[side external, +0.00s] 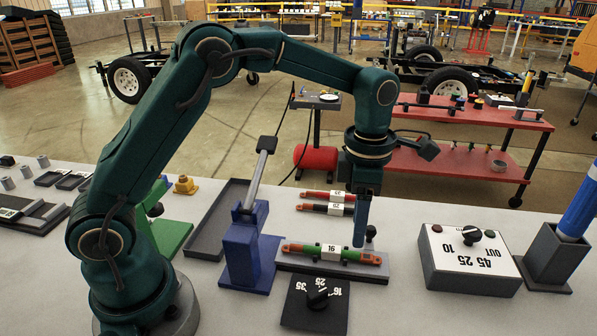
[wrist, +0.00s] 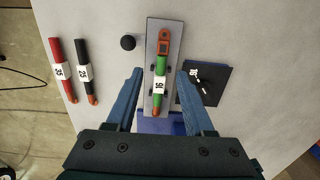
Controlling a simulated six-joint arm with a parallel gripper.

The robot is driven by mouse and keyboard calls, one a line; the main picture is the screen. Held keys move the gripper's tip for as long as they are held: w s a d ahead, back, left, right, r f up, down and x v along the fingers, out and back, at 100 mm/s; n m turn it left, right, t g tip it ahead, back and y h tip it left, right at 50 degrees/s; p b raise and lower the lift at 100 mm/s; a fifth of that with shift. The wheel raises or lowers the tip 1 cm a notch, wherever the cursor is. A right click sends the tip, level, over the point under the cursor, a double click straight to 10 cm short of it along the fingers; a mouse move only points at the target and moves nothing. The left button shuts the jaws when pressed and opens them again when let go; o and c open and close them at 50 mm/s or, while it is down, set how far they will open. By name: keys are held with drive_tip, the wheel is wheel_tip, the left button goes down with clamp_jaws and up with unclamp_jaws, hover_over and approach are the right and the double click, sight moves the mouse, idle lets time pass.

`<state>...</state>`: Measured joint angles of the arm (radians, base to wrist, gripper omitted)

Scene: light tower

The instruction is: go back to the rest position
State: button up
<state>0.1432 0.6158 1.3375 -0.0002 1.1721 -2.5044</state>
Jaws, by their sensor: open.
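My gripper (wrist: 160,98) is open, its two blue fingers spread wide in the wrist view. In the side external view my gripper (side external: 362,222) points down just above the grey plate (side external: 290,264). A green cable piece with copper-coloured ends and a white label "16" (side external: 331,250) lies on that plate. In the wrist view the green piece (wrist: 160,68) shows between the fingers, lower than them, and nothing is held.
A blue lever press (side external: 240,245) stands left of the plate. A black dial plate (side external: 316,303) lies in front. Red and black cables (side external: 328,203) lie behind. A white dial box (side external: 470,260) and a holder with a blue cylinder (side external: 553,255) stand right.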

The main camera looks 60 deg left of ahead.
drive_tip(key=s+a+r+m+t, duration=0.4)
drive_tip(key=s+r+m, duration=0.3)
drive_tip(key=r, duration=0.5)
drive_tip(key=s+f+m, duration=0.2)
drive_tip(key=s+m, duration=0.3)
drive_tip(key=m, duration=0.5)
drive_tip(key=s+f+m+t, duration=0.1)
drive_tip(key=s+m, duration=0.4)
drive_tip(key=m, duration=0.5)
drive_tip(key=shift+s+a+f, duration=0.2)
drive_tip(key=shift+a+f, duration=0.25)
drive_tip(key=shift+f, duration=0.3)
